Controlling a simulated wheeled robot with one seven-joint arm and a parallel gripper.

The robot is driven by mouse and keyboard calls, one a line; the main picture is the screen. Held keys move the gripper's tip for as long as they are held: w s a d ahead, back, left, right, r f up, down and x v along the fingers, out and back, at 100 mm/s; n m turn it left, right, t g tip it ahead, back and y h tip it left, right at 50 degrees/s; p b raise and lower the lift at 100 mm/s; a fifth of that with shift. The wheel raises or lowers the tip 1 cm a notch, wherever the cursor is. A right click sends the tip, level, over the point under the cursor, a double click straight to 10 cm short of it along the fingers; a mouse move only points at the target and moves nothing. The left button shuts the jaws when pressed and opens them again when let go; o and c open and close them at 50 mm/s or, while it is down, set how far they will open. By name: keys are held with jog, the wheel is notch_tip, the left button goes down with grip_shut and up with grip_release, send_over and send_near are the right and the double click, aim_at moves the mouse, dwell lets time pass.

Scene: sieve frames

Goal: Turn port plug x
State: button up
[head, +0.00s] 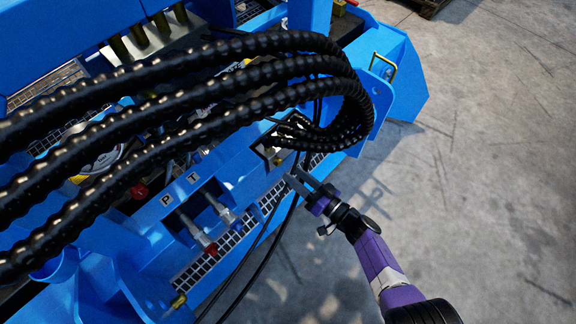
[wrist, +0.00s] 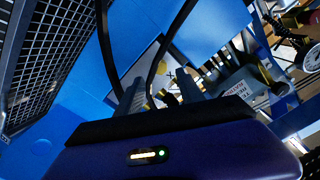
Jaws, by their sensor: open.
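The port plug x is hard to make out. In the wrist view a small black part (wrist: 169,99) lies between my fingers, next to a pale plate with a dark X mark (wrist: 171,75); I cannot tell whether this part is the plug. In the head view a dark recess with small fittings (head: 277,157) sits in the blue frame just beyond my fingertips. My gripper (head: 296,177) is open, its two grey fingers pointing at this recess. The gripper (wrist: 168,92) also shows in the wrist view with its fingers apart. I cannot tell whether they touch anything.
Thick black ribbed hoses (head: 270,68) arch over the blue machine (head: 225,172) and bend down close to the recess. Thin black cables run beside my fingers. Fittings marked P (head: 205,243) and T (head: 226,214) stick out at left. Bare concrete floor (head: 480,170) lies at right.

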jog(key=v, duration=0.2)
jog(key=shift+s+d+p, duration=0.2)
jog(key=shift+d+p, duration=0.05)
jog(key=shift+p, duration=0.05)
dwell(0.4)
